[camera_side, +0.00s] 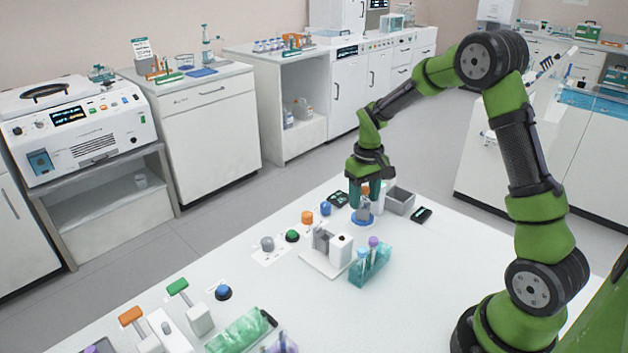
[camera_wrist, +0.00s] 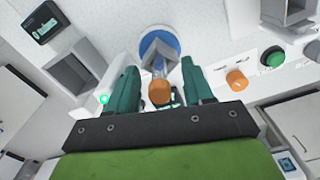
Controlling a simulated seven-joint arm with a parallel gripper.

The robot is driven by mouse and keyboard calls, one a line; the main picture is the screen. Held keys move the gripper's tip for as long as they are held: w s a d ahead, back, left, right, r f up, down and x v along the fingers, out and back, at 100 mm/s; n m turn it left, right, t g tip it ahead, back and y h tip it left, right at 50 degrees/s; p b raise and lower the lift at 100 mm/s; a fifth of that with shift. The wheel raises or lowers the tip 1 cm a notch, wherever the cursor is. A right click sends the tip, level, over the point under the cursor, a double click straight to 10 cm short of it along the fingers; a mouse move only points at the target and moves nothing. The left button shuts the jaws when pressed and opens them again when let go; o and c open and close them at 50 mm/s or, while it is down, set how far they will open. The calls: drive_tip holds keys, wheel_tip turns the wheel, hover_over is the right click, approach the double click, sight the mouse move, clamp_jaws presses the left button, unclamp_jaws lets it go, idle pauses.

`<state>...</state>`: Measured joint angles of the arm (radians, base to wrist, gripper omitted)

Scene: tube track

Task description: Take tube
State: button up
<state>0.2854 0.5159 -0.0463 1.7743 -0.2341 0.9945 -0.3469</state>
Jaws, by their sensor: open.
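A tube with an orange cap (camera_wrist: 159,92) stands in a small grey holder on a round blue base (camera_wrist: 146,42). In the side view the blue base (camera_side: 363,219) is on the white table below my gripper (camera_side: 367,192). The wrist view shows my gripper (camera_wrist: 160,72) open, with one teal finger on each side of the orange cap and gaps between. Most of the tube's body is hidden behind its cap. Other tubes, with purple (camera_side: 374,242) and blue (camera_side: 362,254) tops, stand in a clear teal rack (camera_side: 370,270) nearer the camera.
A grey open box (camera_side: 400,200) stands right of the blue base, with a black device (camera_side: 421,215) beyond. Orange (camera_side: 307,217), green (camera_side: 292,236) and blue (camera_side: 325,208) buttons lie to the left.

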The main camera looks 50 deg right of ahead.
drive_tip(key=c, duration=0.9)
drive_tip(key=shift+r, duration=0.1)
wheel_tip(320, 180, up, 10)
drive_tip(key=shift+f, duration=0.1)
